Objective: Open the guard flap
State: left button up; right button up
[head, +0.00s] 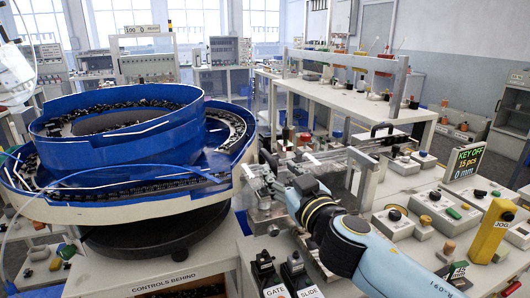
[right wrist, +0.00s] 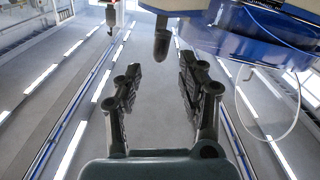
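What looks like the guard flap (head: 335,157) is a clear, thin-edged cover over the metal track right of the blue bowl in the head view. I cannot clearly tell its outline or whether it is shut. A black arched handle (head: 382,127) stands at its right end. My right gripper (head: 262,182) is in front of the track, near the bowl's right edge, its arm coming from the lower right. In the right wrist view my right gripper (right wrist: 160,78) is open, with nothing between its fingers. A dark rounded peg (right wrist: 162,38) shows beyond the fingertips.
The blue bowl feeder (head: 120,150) fills the left. Black GATE (head: 265,270) and SLIDE (head: 298,272) boxes stand below the gripper. A KEY OFF display (head: 467,160), several control boxes and a yellow JOG post (head: 491,232) stand at right.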

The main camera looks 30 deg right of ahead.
aim_at(274, 162)
jog(key=x, duration=0.1)
jog(key=p+x, duration=0.1)
jog(key=x, duration=0.1)
jog(key=shift+w+r, duration=0.25)
jog(key=shift+w, duration=0.05)
jog(key=x, duration=0.4)
jog(key=shift+w+d+f, duration=0.1)
jog(key=shift+d+f, duration=0.05)
jog(key=shift+f, duration=0.05)
jog(key=shift+w+d, duration=0.1)
jog(key=shift+w, duration=0.4)
pick_arm(q)
jog(key=shift+r, duration=0.8)
jog(key=shift+s, duration=0.4)
pick_arm(e)
grip_shut()
